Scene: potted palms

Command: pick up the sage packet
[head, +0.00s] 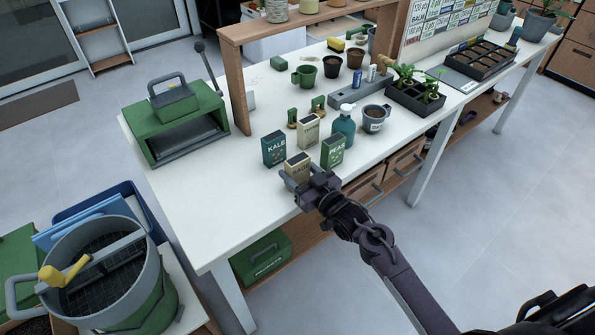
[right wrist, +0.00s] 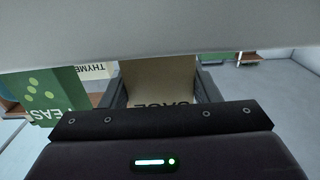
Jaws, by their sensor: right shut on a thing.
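The sage packet (head: 298,164) is a cream box near the front edge of the white table. In the right wrist view the packet (right wrist: 158,80) fills the space between the fingers, its lettering partly cut off by my gripper body. My right gripper (head: 300,181) comes from the front right and is shut on the packet; it also shows in the right wrist view (right wrist: 160,92). The packet looks upright; I cannot tell whether its base touches the table. My left gripper is not in view.
Close around stand a dark kale packet (head: 273,149), a green peas packet (head: 333,151), a cream thyme packet (head: 308,130) and a teal spray bottle (head: 344,127). A grey pot (head: 375,118) is at the right. The white tabletop (head: 205,195) is clear to the left.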

